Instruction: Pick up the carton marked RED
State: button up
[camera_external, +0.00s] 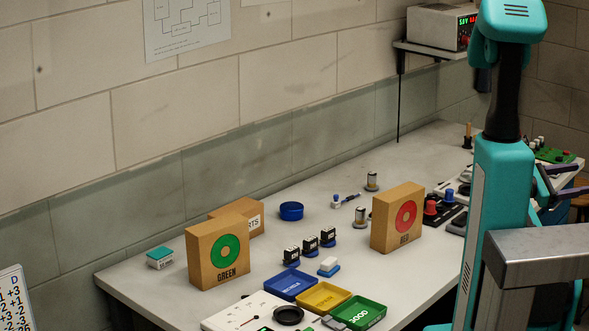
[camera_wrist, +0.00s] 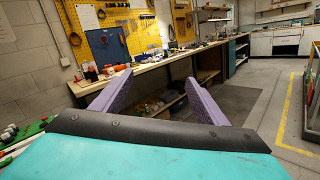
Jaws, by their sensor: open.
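The carton is not in the wrist view.
A similar carton marked GREEN (camera_external: 217,254) stands at the left, with a brown PARTS box (camera_external: 240,213) behind it. Several small servos (camera_external: 309,245) stand between the cartons. Blue, yellow and green trays (camera_external: 323,297) lie at the front. Red and blue knobs (camera_external: 446,203) are close right of RED.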

jog(key=w+a+r+n+t+y+p, duration=0.1)
jog(key=w+a+n+t+p, duration=0.15)
jog(key=a, duration=1.35)
jog(key=w+a+r+n+t+y+p, duration=0.1)
jog(key=w+a+n+t, duration=0.15)
jog(key=a, duration=1.35)
jog(key=s+a+n+t+y+p, duration=0.1)
jog(key=s+a+n+t, duration=0.15)
jog(key=a, duration=0.75)
jog(key=s+a+n+t+p, duration=0.1)
jog(key=s+a, duration=0.2)
jog(key=a, duration=0.6)
jog(key=n+t+y+b, duration=0.2)
jog(key=n+b, duration=0.1)
jog(key=b, duration=0.1)
send_near(381, 203)
jog(key=x, duration=0.3)
jog(key=shift+w+d, duration=0.15)
jog(key=shift+d, duration=0.1)
jog(key=p+x, duration=0.2)
jog(key=x, duration=0.5)
jog(key=shift+w+d, duration=0.15)
jog(key=shift+d, duration=0.1)
jog(key=shift+w+d, duration=0.4)
